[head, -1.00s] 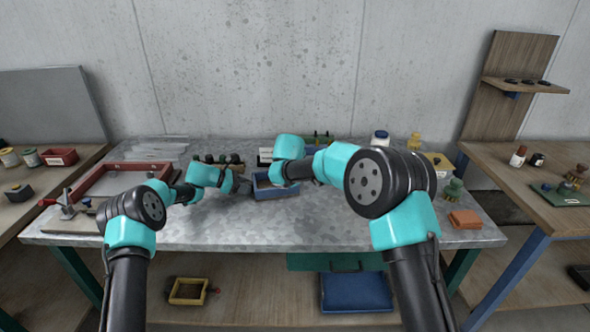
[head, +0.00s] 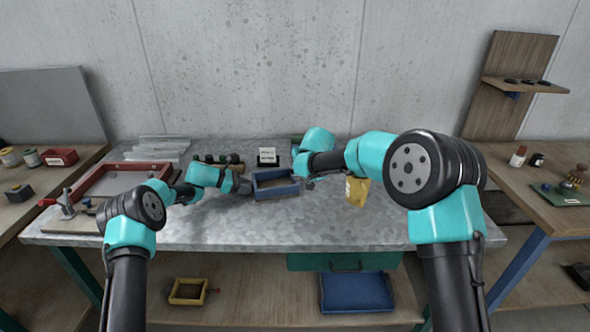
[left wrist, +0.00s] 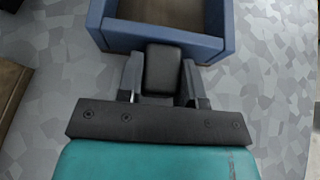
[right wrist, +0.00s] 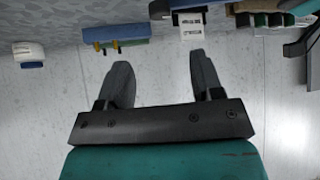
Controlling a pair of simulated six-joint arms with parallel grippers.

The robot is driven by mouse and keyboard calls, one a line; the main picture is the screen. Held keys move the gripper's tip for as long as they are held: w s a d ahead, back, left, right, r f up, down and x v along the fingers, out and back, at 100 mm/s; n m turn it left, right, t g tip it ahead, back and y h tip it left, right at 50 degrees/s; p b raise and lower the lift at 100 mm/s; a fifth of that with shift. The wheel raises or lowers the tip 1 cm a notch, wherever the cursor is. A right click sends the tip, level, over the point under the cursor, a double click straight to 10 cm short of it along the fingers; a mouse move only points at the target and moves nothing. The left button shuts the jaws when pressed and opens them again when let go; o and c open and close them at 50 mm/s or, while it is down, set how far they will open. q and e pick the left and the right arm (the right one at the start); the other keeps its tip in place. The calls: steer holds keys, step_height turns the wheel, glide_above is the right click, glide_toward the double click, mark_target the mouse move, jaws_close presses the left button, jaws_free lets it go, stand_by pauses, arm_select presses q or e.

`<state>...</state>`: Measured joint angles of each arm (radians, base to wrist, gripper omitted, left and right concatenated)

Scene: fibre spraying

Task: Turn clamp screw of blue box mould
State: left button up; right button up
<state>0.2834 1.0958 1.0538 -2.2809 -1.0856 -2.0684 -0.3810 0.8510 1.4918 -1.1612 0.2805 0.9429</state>
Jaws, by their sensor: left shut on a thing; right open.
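The blue box mould (head: 277,192) is an open rectangular frame on the metal table, at the middle in the head view. Its near wall (left wrist: 203,46) shows at the top of the left wrist view. My left gripper (head: 243,187) is at its left end, shut on a dark block (left wrist: 163,70) at that wall. My right gripper (head: 308,182) is just off the mould's right end, and its two fingers are apart and empty in the right wrist view (right wrist: 161,75). I cannot make out the clamp screw; my right gripper covers that end in the head view.
A red frame (head: 95,182) lies on the table's left side. A small white card stand (head: 268,155) is behind the mould. A yellow container (head: 357,191) stands right of it, partly behind my right arm. The table's front middle is clear.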

steer(key=shift+x, duration=5.95)
steer(key=shift+c, duration=0.3)
steer(key=c, duration=0.9)
steer(key=shift+o, duration=0.2)
steer(key=shift+m+h, duration=0.5)
steer(key=shift+m, duration=0.2)
steer(key=shift+a+m+t+h, duration=0.15)
steer(key=shift+m+h, duration=0.7)
steer(key=shift+m, duration=0.25)
steer(key=shift+a+m+t+h, duration=0.15)
steer(key=shift+m+h, duration=0.7)
steer(key=shift+m, duration=0.25)
steer(key=shift+w+a+m+g+h, duration=0.1)
steer(key=shift+m+g+h, duration=0.6)
steer(key=shift+m+h, duration=1.45)
steer(key=shift+m+y, duration=0.25)
steer(key=shift+m, duration=0.2)
